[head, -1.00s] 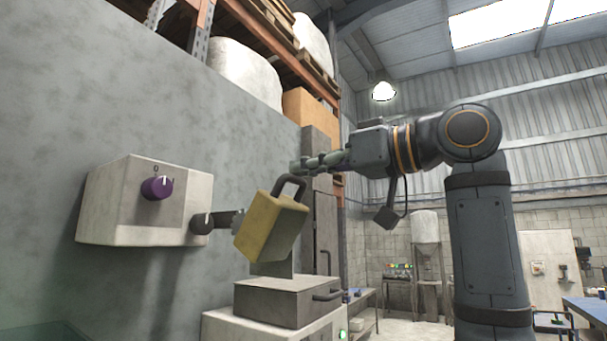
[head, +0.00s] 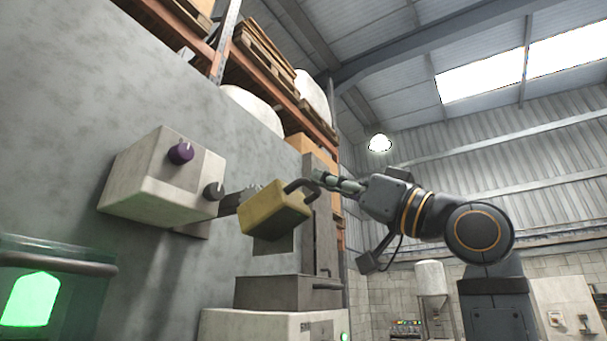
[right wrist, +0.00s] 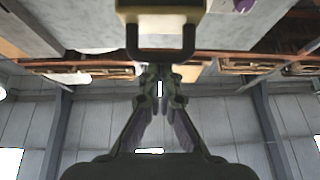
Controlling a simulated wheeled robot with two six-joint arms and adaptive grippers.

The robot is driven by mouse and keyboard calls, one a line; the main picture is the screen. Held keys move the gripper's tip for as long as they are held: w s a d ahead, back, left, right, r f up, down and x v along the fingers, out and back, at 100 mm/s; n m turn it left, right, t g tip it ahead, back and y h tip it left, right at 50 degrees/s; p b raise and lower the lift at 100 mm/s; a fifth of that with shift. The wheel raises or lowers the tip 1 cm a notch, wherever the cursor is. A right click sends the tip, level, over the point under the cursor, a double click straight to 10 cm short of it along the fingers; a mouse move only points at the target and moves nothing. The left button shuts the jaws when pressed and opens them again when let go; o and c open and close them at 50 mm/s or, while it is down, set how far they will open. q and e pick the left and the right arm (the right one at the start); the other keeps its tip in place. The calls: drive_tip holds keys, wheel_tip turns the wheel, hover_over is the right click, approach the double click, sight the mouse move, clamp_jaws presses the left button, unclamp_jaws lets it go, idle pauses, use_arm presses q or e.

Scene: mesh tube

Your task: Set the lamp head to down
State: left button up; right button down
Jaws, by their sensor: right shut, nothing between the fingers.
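The yellow lamp head (head: 274,211) is a box with a dark U-shaped handle (head: 303,184), held tilted on a short arm beside the wall box. Its handle points up and right in the head view. My right gripper (head: 318,176) is shut and empty, with its fingertips close to the handle's outer bar. In the right wrist view, the handle (right wrist: 160,54) hangs from the lamp head (right wrist: 160,10) just ahead of the shut fingertips (right wrist: 160,72). I cannot tell whether they touch. My left gripper is not in view.
A green-lit case (head: 90,297) is at lower left. Open room lies to the right.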

use_arm(q)
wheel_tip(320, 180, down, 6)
drive_tip(key=b, duration=0.4)
drive_tip(key=shift+b, duration=0.35)
use_arm(e)
drive_tip(key=shift+w+a+f+t+y, duration=0.1)
drive_tip(key=shift+f+t+y, duration=0.4)
drive_tip(key=shift+f, duration=0.75)
drive_tip(key=shift+w+a+f+t+y, duration=0.1)
drive_tip(key=shift+f+t+y, duration=0.35)
drive_tip(key=shift+f, duration=0.8)
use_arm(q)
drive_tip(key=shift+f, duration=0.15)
use_arm(e)
drive_tip(key=shift+g, duration=0.25)
